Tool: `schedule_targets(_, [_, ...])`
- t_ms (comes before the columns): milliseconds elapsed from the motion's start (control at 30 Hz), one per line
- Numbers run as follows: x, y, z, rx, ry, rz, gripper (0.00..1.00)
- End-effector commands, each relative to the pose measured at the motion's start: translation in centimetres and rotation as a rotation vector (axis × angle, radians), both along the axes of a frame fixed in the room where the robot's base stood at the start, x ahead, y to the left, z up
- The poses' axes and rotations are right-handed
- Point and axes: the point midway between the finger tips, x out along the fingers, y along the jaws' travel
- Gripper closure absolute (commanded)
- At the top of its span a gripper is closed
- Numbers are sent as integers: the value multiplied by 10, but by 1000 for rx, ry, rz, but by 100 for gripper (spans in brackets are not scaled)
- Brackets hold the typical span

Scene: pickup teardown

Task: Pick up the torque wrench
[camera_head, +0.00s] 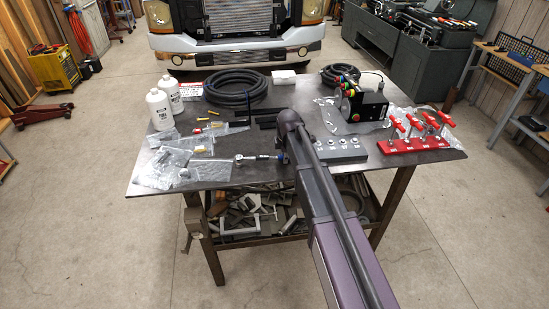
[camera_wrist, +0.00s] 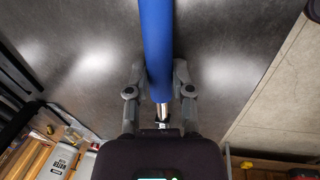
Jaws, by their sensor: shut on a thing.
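The torque wrench (camera_head: 257,157) shows in the head view at the front middle of the workbench. Its metal shaft points left and its blue handle end reaches my arm. In the wrist view its blue handle (camera_wrist: 157,40) runs up between the fingers, with a short piece of bright shaft below. My gripper (camera_wrist: 158,88) is shut on the blue handle, one finger on each side. In the head view my arm hides the gripper and much of the handle. I cannot tell whether the wrench touches the tabletop.
The workbench (camera_head: 225,172) holds plastic bags (camera_head: 165,167) at left, white bottles (camera_head: 160,109), a coiled hose (camera_head: 237,88), a grey block with holes (camera_head: 342,149), a black control box (camera_head: 364,105) and a red rack of T-handles (camera_head: 415,144). A truck (camera_head: 235,45) stands behind.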

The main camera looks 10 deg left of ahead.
Motion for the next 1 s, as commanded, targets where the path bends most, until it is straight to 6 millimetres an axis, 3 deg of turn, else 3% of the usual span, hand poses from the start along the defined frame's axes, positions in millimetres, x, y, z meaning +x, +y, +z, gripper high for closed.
schedule_targets(367, [0, 0, 10, 0, 0, 0, 100])
schedule_targets(733, [0, 0, 40, 0, 0, 0, 100])
schedule_targets(1000, [-58, -35, 42, 0, 0, -2, 100])
